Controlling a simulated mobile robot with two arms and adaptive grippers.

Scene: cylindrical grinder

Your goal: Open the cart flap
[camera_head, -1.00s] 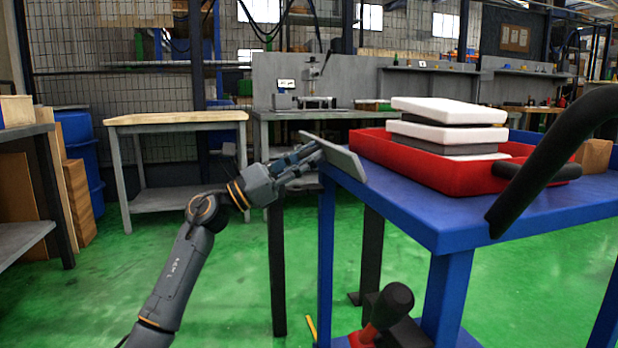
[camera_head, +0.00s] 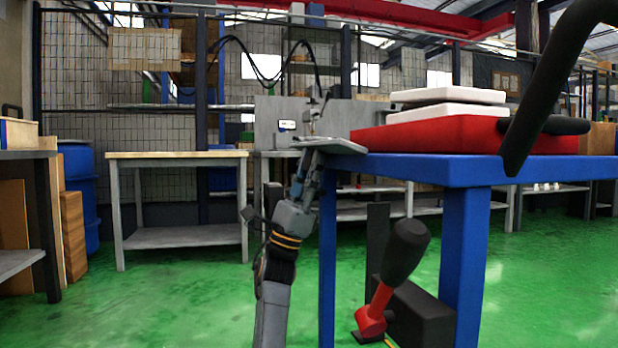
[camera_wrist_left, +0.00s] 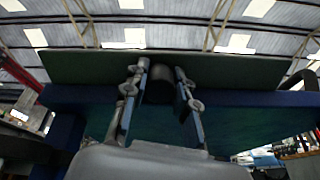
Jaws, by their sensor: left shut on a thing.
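The blue cart (camera_head: 455,168) stands at the right in the head view. Its grey flap (camera_head: 335,146) sticks out from the cart's left end, close to level with the top. My left gripper (camera_head: 308,160) is under the flap, pointing up, and is shut on it. In the left wrist view, the two fingers (camera_wrist_left: 158,90) stand either side of a dark rounded piece at the flap's underside (camera_wrist_left: 230,70). The exact contact is too dark to tell. My right gripper is in neither view.
A red tray (camera_head: 440,136) with white and dark slabs sits on the cart. A black bar (camera_head: 550,90) rises at the right. A black-and-red lever (camera_head: 392,270) is beneath the cart. A wood-topped table (camera_head: 180,155) stands behind.

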